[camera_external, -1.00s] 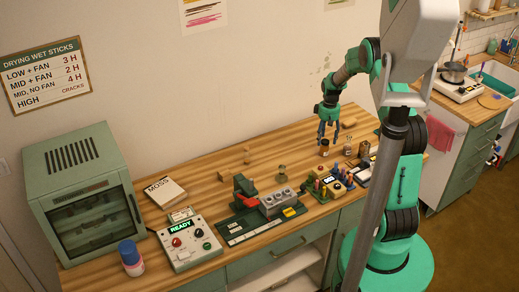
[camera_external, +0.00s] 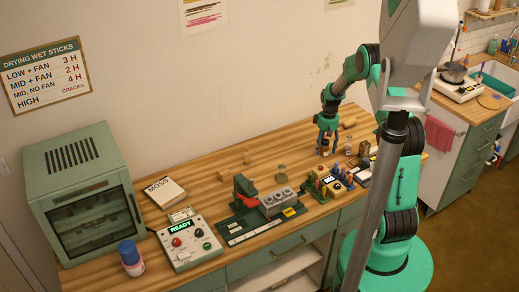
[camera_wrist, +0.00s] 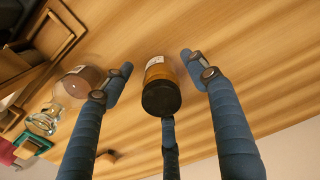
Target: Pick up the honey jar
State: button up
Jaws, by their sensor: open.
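An amber jar with a dark lid and a pale label, which looks like the honey jar, stands on the wooden table (camera_external: 205,181). In the wrist view the jar (camera_wrist: 161,86) lies between the spread fingers of my gripper (camera_wrist: 156,64), with a visible gap on each side. A third finger shows just behind the lid. In the external view my gripper (camera_external: 326,137) points down around the jar (camera_external: 324,151), whose body is partly hidden by the fingers. My gripper is open and holds nothing.
A brown-filled jar (camera_wrist: 82,81) and a glass vessel (camera_wrist: 45,118) stand close on the left in the wrist view, near a wooden frame (camera_wrist: 50,40). A wooden block (camera_external: 349,122) lies behind the gripper. The table left of the gripper is fairly clear.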

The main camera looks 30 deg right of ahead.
jog(key=shift+f, duration=0.9)
jog(key=c, duration=1.3)
